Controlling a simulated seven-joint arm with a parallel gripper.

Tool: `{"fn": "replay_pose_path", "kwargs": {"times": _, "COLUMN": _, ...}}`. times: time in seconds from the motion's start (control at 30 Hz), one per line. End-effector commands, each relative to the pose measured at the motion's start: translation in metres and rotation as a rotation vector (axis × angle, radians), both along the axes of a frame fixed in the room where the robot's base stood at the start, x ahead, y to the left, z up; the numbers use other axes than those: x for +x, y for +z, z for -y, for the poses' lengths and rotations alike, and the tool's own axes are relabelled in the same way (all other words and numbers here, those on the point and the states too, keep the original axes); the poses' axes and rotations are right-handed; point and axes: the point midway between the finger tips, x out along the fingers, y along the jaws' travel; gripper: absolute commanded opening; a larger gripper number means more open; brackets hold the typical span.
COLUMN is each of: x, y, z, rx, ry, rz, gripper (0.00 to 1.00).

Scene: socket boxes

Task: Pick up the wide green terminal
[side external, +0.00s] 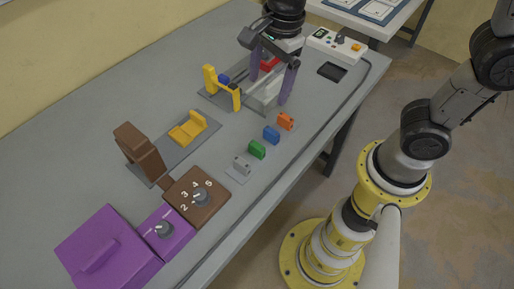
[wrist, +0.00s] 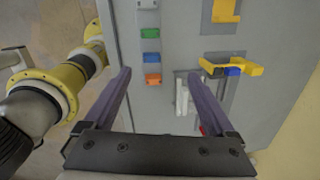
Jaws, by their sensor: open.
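The green terminal (side external: 257,149) is a small block standing on the table in a row, between the grey terminal (side external: 241,165) and the blue terminal (side external: 271,135). It also shows near the top of the wrist view (wrist: 150,33). My gripper (side external: 268,92) is open, its two purple fingers spread and pointing down over the grey-white rack near the far end of the row. It is away from the green terminal, beyond the orange terminal (side external: 286,121). In the wrist view, nothing is held between the fingers (wrist: 167,68).
A yellow bracket with a blue part (side external: 222,84) stands close left of my gripper. A red block (side external: 269,64) is behind the fingers. A brown dial box (side external: 197,199), purple boxes (side external: 105,250) and a yellow socket (side external: 188,128) stand nearer the camera. A white control box (side external: 336,46) is far right.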

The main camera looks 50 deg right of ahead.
Motion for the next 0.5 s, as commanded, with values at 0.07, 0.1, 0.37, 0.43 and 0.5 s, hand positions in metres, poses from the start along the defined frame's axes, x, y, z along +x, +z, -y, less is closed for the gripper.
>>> {"fn": "replay_pose_path", "kwargs": {"times": 0.07, "x": 0.002, "y": -0.021, "z": -0.018, "rx": -0.021, "ry": 0.041, "rz": -0.059, "gripper": 0.9}}
{"fn": "replay_pose_path", "kwargs": {"times": 0.1, "x": 0.001, "y": -0.029, "z": -0.024, "rx": -0.03, "ry": 0.06, "rz": -0.079, "gripper": 0.9}}
{"fn": "replay_pose_path", "kwargs": {"times": 0.37, "x": -0.007, "y": -0.058, "z": -0.038, "rx": -0.054, "ry": 0.113, "rz": -0.128, "gripper": 0.9}}
{"fn": "replay_pose_path", "kwargs": {"times": 0.43, "x": -0.007, "y": -0.069, "z": -0.037, "rx": -0.054, "ry": 0.112, "rz": -0.129, "gripper": 0.9}}
{"fn": "replay_pose_path", "kwargs": {"times": 0.5, "x": -0.008, "y": -0.083, "z": -0.037, "rx": -0.055, "ry": 0.112, "rz": -0.131, "gripper": 0.9}}
